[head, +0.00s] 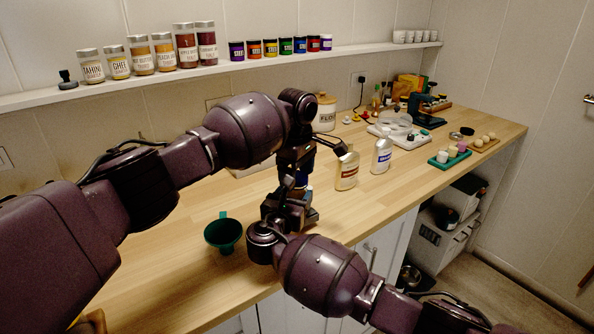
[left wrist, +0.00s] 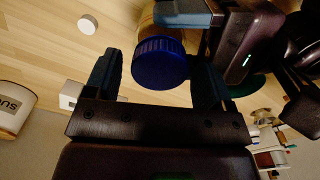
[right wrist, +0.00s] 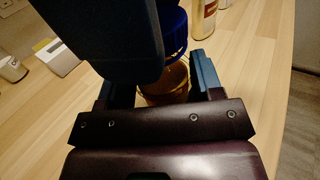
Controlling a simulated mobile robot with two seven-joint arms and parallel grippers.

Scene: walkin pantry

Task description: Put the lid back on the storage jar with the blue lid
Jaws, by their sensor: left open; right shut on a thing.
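The storage jar (right wrist: 165,87) is amber and stands between the fingers of my right gripper (right wrist: 158,82), which is shut on it. The blue lid (left wrist: 158,64) is ribbed at its edge and sits at the jar's mouth; whether it is fully seated I cannot tell. The lid also shows above the jar in the right wrist view (right wrist: 176,32). My left gripper (left wrist: 155,75) is open, with one finger on each side of the lid. In the head view the two grippers meet above the counter, and the arms largely hide jar and lid.
A green funnel (head: 223,234) stands on the counter (head: 170,265) left of the grippers. Two labelled bottles (head: 347,171) (head: 382,156) stand close to their right. A flour canister (head: 325,112) is behind. Several spice jars line the wall shelf (head: 220,69). The counter's front left is clear.

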